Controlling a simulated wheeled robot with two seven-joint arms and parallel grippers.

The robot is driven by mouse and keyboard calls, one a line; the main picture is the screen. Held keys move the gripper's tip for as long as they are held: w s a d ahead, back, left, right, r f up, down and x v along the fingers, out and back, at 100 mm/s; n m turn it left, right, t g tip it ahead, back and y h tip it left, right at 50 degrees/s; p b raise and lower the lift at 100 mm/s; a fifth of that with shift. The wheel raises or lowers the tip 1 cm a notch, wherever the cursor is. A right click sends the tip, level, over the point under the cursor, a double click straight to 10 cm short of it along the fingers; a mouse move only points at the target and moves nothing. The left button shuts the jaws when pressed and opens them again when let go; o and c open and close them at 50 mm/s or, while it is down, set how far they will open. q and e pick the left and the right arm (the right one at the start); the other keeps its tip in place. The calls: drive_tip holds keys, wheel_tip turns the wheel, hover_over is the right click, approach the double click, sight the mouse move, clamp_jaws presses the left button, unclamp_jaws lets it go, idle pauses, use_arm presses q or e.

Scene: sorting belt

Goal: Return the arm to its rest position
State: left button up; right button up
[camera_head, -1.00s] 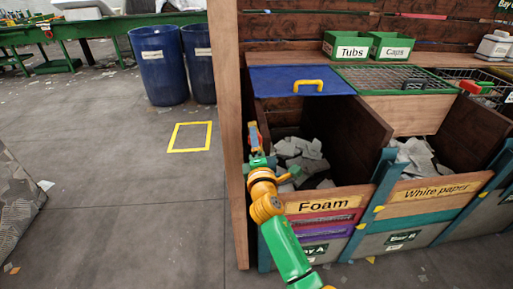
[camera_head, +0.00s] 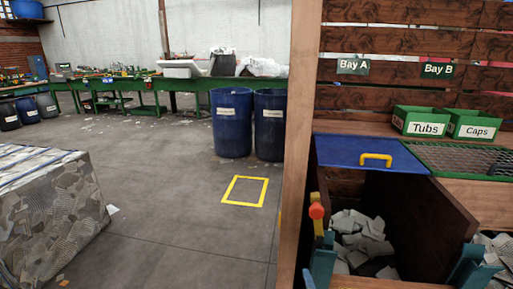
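Neither of my grippers shows in the head view, and neither arm can be made out there. The open bay (camera_head: 425,215) that the arm reached over earlier stands at the lower right, with grey-white foam scraps (camera_head: 365,238) inside. A red knob on a yellow stem (camera_head: 317,211) stands at the bay's left front edge. The blue lid (camera_head: 345,151) with a yellow handle (camera_head: 376,159) lies flat behind the bay opening.
A wooden post (camera_head: 297,150) rises left of the bay. Green boxes labelled Tubs (camera_head: 427,128) and Caps (camera_head: 479,131) sit on the shelf. Blue barrels (camera_head: 232,125) stand behind a yellow floor square (camera_head: 245,191). A wrapped bale (camera_head: 50,220) is at left.

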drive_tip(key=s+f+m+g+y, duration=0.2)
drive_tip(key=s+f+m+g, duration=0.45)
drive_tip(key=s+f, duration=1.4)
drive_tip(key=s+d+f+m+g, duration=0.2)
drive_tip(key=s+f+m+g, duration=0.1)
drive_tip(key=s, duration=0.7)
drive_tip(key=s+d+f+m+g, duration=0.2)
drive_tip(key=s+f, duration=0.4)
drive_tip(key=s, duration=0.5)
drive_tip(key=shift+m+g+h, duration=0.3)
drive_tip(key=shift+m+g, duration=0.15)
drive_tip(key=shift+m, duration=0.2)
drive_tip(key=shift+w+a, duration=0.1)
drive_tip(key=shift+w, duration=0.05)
